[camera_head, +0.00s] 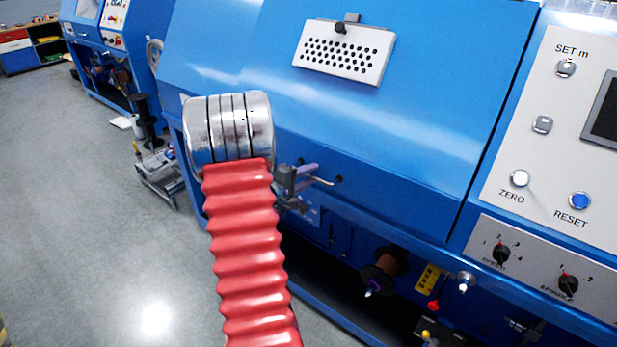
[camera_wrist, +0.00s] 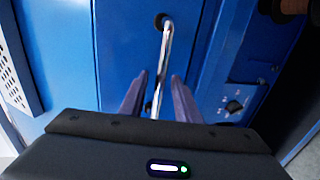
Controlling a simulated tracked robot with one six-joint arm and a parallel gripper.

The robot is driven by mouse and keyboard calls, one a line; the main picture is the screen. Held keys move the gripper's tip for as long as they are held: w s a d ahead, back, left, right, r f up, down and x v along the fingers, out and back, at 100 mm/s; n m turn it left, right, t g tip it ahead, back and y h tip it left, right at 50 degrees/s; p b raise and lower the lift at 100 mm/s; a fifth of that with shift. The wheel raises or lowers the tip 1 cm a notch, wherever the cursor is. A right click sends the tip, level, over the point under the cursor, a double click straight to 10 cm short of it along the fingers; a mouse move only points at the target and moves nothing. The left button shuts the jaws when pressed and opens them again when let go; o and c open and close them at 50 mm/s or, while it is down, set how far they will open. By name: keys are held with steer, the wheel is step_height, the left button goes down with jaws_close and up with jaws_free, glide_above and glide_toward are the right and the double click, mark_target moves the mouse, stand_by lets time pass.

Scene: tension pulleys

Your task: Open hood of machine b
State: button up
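The hood (camera_head: 400,130) is the large blue sloped panel of the machine, and its lower edge lies down against the machine front. Its handle (camera_head: 325,182) is a thin metal bar low on the hood. In the wrist view the handle (camera_wrist: 167,42) runs up the middle between the two purple-grey fingers. My gripper (camera_head: 311,175) is at the handle; in the wrist view my gripper (camera_wrist: 159,78) is open, with a gap on each side of the bar. The near end of the handle is partly hidden by the gripper body.
A white perforated plate (camera_head: 343,52) sits on the hood. A control panel (camera_head: 555,130) with buttons and knobs is at the right. Below the hood are a spool (camera_head: 385,268) and small fittings. Another blue machine (camera_head: 110,50) stands behind at left. The grey floor (camera_head: 80,220) at left is mostly clear.

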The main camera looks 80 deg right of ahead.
jaws_close()
stand_by(0.5)
